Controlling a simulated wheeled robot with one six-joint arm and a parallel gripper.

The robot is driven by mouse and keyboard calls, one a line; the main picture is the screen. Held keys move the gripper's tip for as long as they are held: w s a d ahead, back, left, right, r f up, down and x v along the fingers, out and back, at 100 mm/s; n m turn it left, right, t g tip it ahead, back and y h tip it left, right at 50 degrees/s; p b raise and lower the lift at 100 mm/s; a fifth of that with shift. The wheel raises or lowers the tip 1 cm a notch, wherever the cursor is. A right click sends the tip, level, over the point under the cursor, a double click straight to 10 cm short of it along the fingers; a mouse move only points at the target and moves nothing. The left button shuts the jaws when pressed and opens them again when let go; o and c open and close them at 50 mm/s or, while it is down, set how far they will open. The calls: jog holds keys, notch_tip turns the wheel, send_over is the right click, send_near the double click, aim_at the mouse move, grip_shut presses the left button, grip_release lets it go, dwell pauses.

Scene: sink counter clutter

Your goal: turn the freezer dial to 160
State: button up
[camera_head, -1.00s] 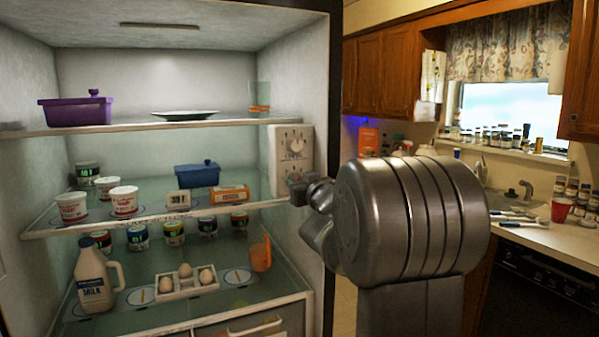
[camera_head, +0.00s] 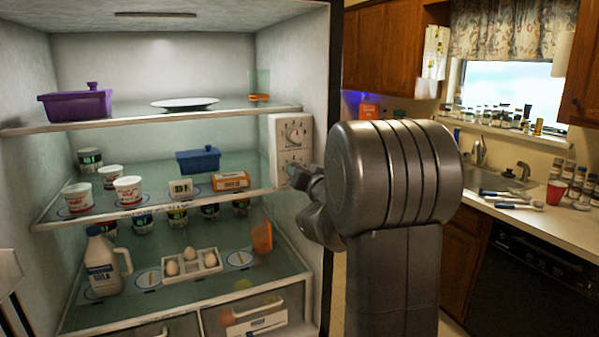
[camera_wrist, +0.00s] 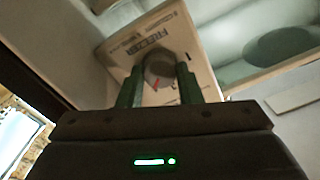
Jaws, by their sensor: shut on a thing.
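The white control panel (camera_head: 307,137) is on the fridge's right inner wall, with an upper dial (camera_head: 294,133) and a lower dial. In the wrist view the panel (camera_wrist: 188,35) bears the word FREEZER beside the freezer dial (camera_wrist: 158,69), a round grey knob with a red pointer mark. My gripper (camera_wrist: 160,78) has its two green-lit fingers on either side of this knob, shut on it. In the head view my gripper (camera_head: 308,178) is at the lower part of the panel and hides part of the lower dial. The scale numbers are too small to read.
Glass shelves hold a purple box (camera_head: 76,104), a plate (camera_head: 185,104), a blue box (camera_head: 198,160), an orange-and-white carton (camera_head: 230,182), several tubs, a milk jug (camera_head: 102,262) and eggs in a holder (camera_head: 192,264). The shelf edges lie left of my gripper. A counter stands at right.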

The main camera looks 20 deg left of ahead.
jog(key=o, duration=1)
jog(key=shift+s+d, duration=0.1)
jog(key=b+v, duration=0.2)
jog(key=v, duration=1.1)
jog(key=shift+s+d, duration=0.15)
jog(key=shift+d, duration=0.15)
